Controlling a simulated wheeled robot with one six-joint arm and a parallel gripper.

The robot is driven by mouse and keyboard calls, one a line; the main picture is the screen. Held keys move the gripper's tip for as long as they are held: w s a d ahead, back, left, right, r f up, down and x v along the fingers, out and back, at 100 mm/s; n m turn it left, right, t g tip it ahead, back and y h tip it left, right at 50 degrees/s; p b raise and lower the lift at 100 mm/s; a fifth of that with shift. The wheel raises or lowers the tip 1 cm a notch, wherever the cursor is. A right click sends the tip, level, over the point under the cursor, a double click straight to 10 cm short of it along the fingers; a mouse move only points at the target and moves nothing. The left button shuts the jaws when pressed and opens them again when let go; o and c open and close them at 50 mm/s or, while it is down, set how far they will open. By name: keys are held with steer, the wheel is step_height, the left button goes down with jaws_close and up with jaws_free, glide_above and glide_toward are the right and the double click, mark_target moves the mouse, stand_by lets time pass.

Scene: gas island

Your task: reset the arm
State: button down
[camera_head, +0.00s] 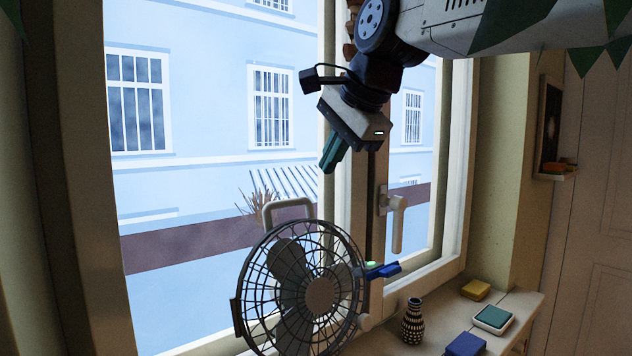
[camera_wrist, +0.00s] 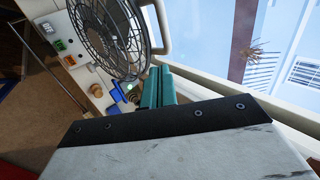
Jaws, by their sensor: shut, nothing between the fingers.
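My gripper (camera_head: 331,158) hangs from my arm at the upper middle of the head view, in front of the window frame. Its teal fingers are shut and empty, pointing down and a little left. In the wrist view the shut fingers (camera_wrist: 157,87) show just past the dark edge of the gripper body. In the head view the fingers are above and to the right of the fan's handle, apart from it in the picture.
A desk fan (camera_head: 300,290) stands before the window. A window handle (camera_head: 397,222) is right of my gripper. A patterned vase (camera_head: 413,322), a yellow block (camera_head: 476,289), a green-topped block (camera_head: 493,319) and a blue block (camera_head: 465,344) sit on the sill. Bunting hangs upper right.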

step_height(320, 180, up, 4)
steer(key=s, duration=0.2)
steer(key=s+d+f+n+g+h, duration=0.2)
steer(key=s+d+f+n, duration=0.3)
steer(key=s+d+f, duration=0.7)
steer(key=s+d+f+n+g+h, duration=0.2)
steer(key=s+d+f+n, duration=0.3)
steer(key=s+d+f, duration=0.8)
step_height(320, 180, down, 7)
steer(key=shift+d+r+h, duration=0.1)
steer(key=shift+d+h, duration=0.3)
steer(key=shift+d, duration=0.6)
